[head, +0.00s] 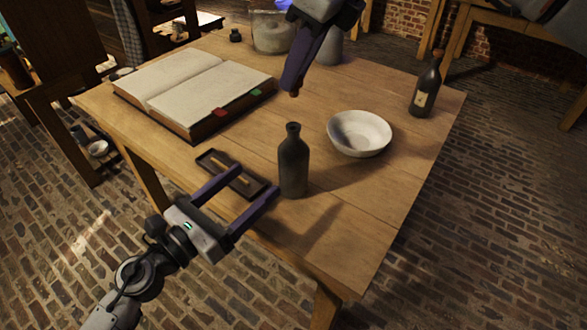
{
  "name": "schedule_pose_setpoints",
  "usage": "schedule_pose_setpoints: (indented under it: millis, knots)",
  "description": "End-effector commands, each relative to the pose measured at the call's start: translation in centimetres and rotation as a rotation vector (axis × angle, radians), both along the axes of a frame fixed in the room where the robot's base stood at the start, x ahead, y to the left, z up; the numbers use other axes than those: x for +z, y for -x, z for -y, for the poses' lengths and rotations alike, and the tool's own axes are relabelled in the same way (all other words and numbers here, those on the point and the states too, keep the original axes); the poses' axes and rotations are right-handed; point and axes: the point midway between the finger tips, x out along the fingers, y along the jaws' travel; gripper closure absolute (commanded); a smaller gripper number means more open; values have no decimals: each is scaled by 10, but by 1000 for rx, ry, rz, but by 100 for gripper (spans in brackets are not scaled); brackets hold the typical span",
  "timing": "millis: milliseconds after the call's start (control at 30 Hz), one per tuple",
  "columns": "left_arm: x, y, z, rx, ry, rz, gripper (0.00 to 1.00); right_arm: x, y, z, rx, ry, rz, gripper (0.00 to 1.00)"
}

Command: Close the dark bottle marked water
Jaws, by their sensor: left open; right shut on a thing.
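A dark grey bottle (293,165) stands upright near the table's front edge, its mouth bare; I can see no marking on it. My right gripper (294,88) comes from the top and is shut on a small brown stopper (294,94), mostly hidden by the fingers. It appears above and behind the bottle in the picture. My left gripper (257,181) is open and empty at the front edge, its fingers pointing toward the bottle's left side. A second dark bottle (423,92), with a pale label and a brown stopper in its neck, stands at the right; its label is unreadable.
A white bowl (360,133) stands right of the grey bottle. A small dark tray (211,157) lies left of it, near my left fingers. A large open book (190,85) fills the table's left. A grey pot (270,35) and other vessels stand at the back.

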Motion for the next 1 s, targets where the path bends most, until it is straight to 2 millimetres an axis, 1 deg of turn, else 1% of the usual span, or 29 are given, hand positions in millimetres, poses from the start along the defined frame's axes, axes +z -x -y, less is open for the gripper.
schedule_pose_setpoints:
  millis: [33,133,433,567,667,767,1000]
  knots:
    - [-6,2,4,-29,-52,19,27,0,0,0,0,0,0,98]
    - [-11,5,9,-62,-104,40,27,0,0,0,0,0,0,98]
    - [-11,5,9,-65,-107,42,27,0,0,0,0,0,-1,98]
    - [-11,1,13,-65,-105,42,27,0,0,0,0,0,-1,98]
    - [-10,-7,20,-64,-103,42,27,0,0,0,0,0,-1,98]
    - [-10,-19,32,-64,-104,44,27,0,0,0,0,0,0,98]
    - [-10,-53,64,-64,-101,42,27,0,0,0,1,0,0,98]
